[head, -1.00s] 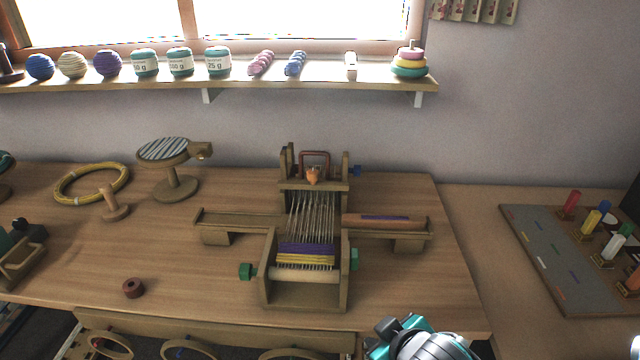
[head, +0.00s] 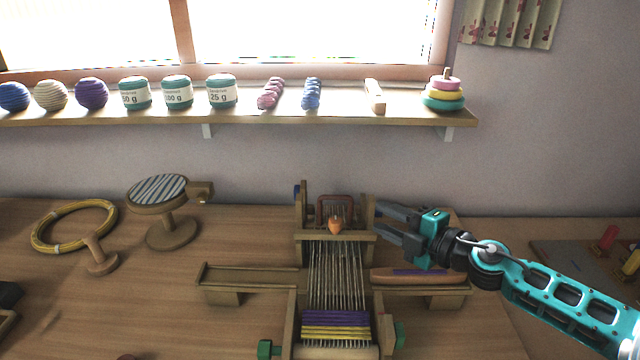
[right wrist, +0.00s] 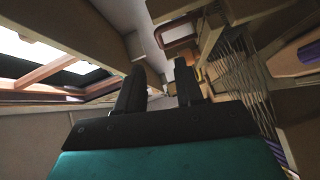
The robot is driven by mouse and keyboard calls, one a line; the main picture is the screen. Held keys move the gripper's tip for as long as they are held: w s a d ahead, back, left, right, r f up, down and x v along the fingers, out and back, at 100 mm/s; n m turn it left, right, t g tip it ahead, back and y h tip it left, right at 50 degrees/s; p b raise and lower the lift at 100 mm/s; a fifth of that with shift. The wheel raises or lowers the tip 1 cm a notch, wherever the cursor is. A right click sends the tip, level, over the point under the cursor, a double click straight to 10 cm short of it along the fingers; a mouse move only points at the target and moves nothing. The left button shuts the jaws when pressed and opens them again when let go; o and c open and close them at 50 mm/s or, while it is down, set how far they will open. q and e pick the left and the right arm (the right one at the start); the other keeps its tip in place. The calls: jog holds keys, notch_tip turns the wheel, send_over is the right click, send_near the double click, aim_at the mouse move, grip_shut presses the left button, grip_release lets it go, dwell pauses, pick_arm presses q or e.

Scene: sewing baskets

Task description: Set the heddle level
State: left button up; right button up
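The wooden loom (head: 290,330) stands on the table with pale warp threads (head: 336,275) and a purple and yellow woven band (head: 336,325). At its back, between two upright posts, is a reddish-brown frame (head: 322,197), perhaps the heddle, with an orange piece (head: 335,225) hanging in front. The frame also shows in the right wrist view (right wrist: 180,36). Whether it is level I cannot tell. My right gripper (head: 379,219) is open and empty, its fingertips close beside the right post. Contact is unclear. My left gripper is not in view.
A tray with a shuttle (head: 418,274) lies under my right gripper; an empty tray (head: 250,278) is at left. A striped round stand (head: 158,190) and a yellow hoop (head: 75,225) are further left. A shelf (head: 250,112) with yarn runs along the wall.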

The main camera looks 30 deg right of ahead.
aim_at(341, 199)
jog(key=p+x, duration=0.1)
jog(key=x, duration=1)
jog(key=shift+w, duration=0.4)
jog(key=shift+w+a+f, duration=0.1)
jog(key=shift+w+a, duration=0.15)
jog(key=shift+w, duration=0.4)
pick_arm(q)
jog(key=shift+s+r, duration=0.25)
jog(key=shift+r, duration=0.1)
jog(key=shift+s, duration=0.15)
pick_arm(e)
jog(key=shift+c, duration=0.4)
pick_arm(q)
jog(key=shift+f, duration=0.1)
pick_arm(e)
grip_shut()
